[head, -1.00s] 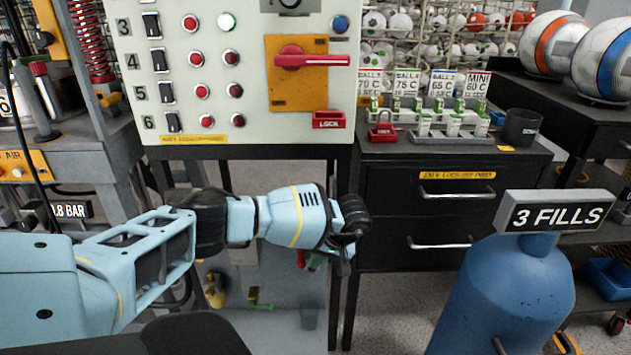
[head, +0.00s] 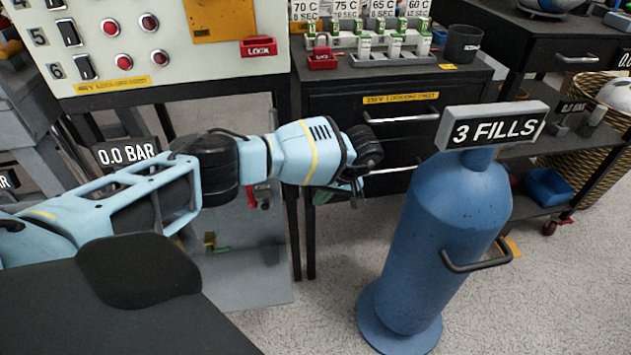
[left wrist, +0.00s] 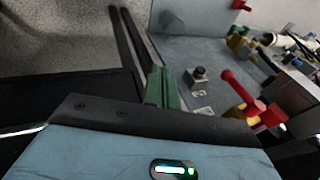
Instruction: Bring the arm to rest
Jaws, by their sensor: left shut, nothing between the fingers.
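My left arm reaches in from the left in the head view, light blue with black joints. My left gripper (head: 350,188) is at its end, in front of the dark drawer cabinet and left of the blue gas cylinder. Its fingers are small and partly hidden in the head view. In the left wrist view the green fingers (left wrist: 162,90) show close together, shut with nothing between them. My right gripper is in neither view.
The blue cylinder (head: 445,215) with a "3 FILLS" sign stands just right of the gripper. The control panel (head: 100,45) and drawer cabinet (head: 375,130) stand behind the arm. A red-handled valve (left wrist: 240,92) shows in the left wrist view.

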